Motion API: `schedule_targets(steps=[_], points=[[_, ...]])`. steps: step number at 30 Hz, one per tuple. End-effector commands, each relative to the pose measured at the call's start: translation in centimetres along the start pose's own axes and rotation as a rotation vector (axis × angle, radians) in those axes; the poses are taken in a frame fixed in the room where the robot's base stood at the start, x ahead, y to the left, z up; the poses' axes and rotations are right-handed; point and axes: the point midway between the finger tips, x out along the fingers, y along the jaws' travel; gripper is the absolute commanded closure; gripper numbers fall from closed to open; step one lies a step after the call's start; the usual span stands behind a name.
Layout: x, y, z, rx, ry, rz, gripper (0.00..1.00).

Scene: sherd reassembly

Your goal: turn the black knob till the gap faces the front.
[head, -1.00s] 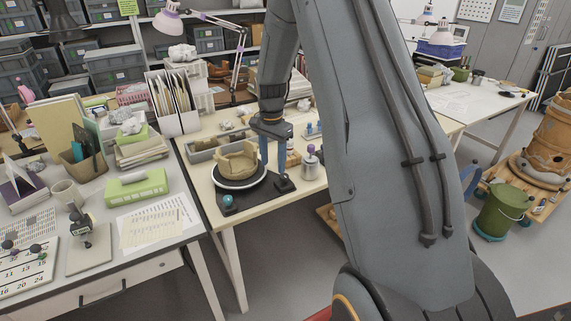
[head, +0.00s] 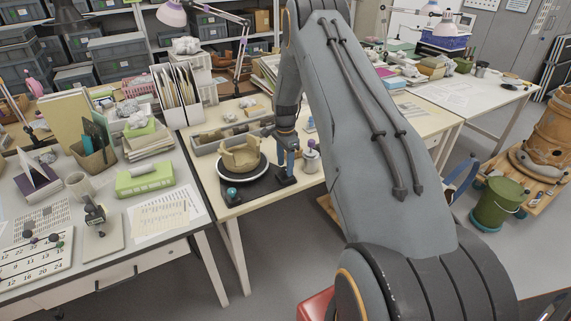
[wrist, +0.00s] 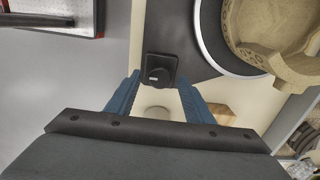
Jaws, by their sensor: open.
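The black knob (wrist: 158,73) sits on a small square black block, near the centre of the wrist view. My gripper (wrist: 160,84) is open, with one blue finger on each side of the knob in that view; I cannot tell whether either touches it. In the head view, my gripper (head: 286,160) points down at the right of the turntable (head: 262,172), partly hiding the knob's block (head: 287,178). A tan, broken-rimmed pot (head: 241,158) stands on the turntable and also shows at the wrist view's upper right (wrist: 280,45). Which way its gap faces is unclear.
A teal ball (head: 231,192) is at the black base's front left corner. A grey canister with a purple top (head: 311,158) stands close right of my gripper. Grey trays (head: 207,141) lie behind the pot. Bare tabletop is narrow at the front edge.

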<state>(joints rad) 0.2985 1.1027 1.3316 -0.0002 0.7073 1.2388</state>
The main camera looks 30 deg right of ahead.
Motion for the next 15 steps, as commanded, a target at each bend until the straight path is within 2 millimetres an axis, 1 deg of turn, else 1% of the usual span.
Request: schedule_targets(steps=[4, 12, 14, 15], points=[[0.63, -0.01, 0.01, 0.0, 0.0, -0.001, 0.52], [0.77, -0.01, 0.01, -0.001, 0.0, -0.001, 0.52], [0.76, -0.01, 0.01, -0.001, 0.0, -0.001, 0.62], [0.76, -0.01, 0.0, 0.0, 0.0, -0.001, 0.69]])
